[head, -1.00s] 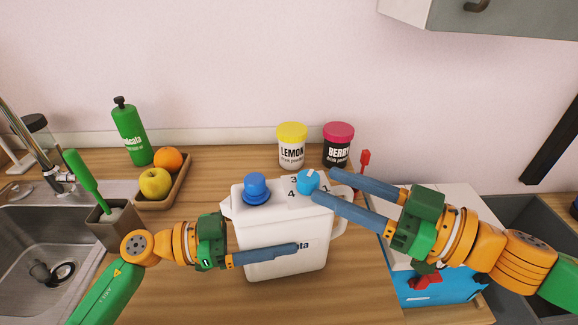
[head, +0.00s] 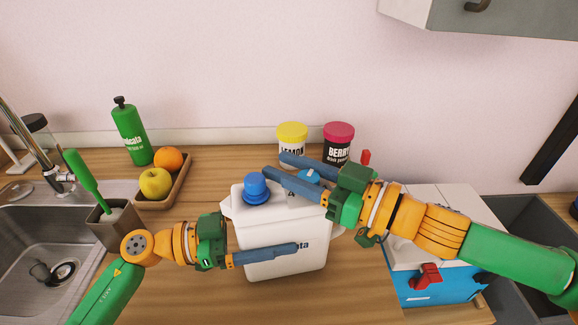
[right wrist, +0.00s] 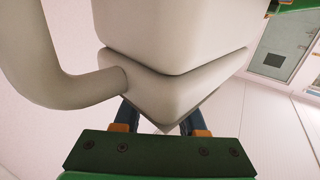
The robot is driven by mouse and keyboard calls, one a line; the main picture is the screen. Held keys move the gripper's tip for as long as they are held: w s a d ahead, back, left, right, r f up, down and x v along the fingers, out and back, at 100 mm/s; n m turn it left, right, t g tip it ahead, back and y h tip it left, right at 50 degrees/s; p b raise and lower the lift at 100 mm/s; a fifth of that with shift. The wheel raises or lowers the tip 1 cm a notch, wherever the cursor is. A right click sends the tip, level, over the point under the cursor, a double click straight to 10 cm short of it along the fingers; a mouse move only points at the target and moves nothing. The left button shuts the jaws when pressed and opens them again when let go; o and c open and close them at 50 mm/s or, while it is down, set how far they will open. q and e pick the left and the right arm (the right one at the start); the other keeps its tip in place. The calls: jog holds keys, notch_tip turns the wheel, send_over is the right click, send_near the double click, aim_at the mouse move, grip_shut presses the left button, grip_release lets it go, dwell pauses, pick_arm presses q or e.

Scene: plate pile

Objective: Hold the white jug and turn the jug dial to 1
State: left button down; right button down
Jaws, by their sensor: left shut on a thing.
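The white jug (head: 285,266) stands upright on the wooden counter, a blue cap (head: 255,187) on its top left. My left gripper (head: 270,255) is shut on the jug's body, one finger lying across its front. The light-blue jug dial (head: 309,175) on the top right is mostly covered by my right gripper (head: 276,165). That gripper is open, its fingers apart on either side of the dial; contact cannot be told. The dial's mark and most numbers are hidden. In the right wrist view, the jug (right wrist: 175,35) fills the middle and hides the fingertips.
A lemon tub (head: 292,135) and a berry tub (head: 338,140) stand close behind the jug. A fruit tray (head: 178,188), green bottle (head: 130,135) and brush holder (head: 112,225) are left, near a sink (head: 30,235). A blue-and-white box (head: 440,285) is right.

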aim_at(309, 170)
jog(key=shift+a+f+m+t+h, duration=0.1)
jog(key=shift+a+m+t+h, duration=0.05)
jog(key=shift+m+t+h, duration=0.3)
jog(key=m+t+h, duration=0.1)
jog(key=h, duration=0.1)
jog(key=m+t+h, duration=0.1)
jog(key=m+t, duration=0.1)
jog(key=w+d+m+t+h, duration=0.1)
jog(key=m+t+h, duration=0.1)
jog(key=shift+d+h, duration=0.1)
jog(key=shift+h, duration=0.25)
jog(key=m+t+h, duration=0.1)
jog(key=h, duration=0.1)
jog(key=d+m+t+h, duration=0.1)
jog(key=m+h, duration=0.1)
jog(key=h, duration=0.1)
jog(key=shift+w, duration=0.2)
jog(key=shift+d+m+h, duration=0.3)
jog(key=shift+m+h, duration=0.6)
jog(key=shift+h, duration=0.4)
jog(key=shift+d+m+h, duration=0.3)
jog(key=shift+m+h, duration=0.55)
jog(key=shift+h, duration=0.45)
jog(key=c, duration=0.8)
grip_release()
jog(key=shift+o, duration=0.2)
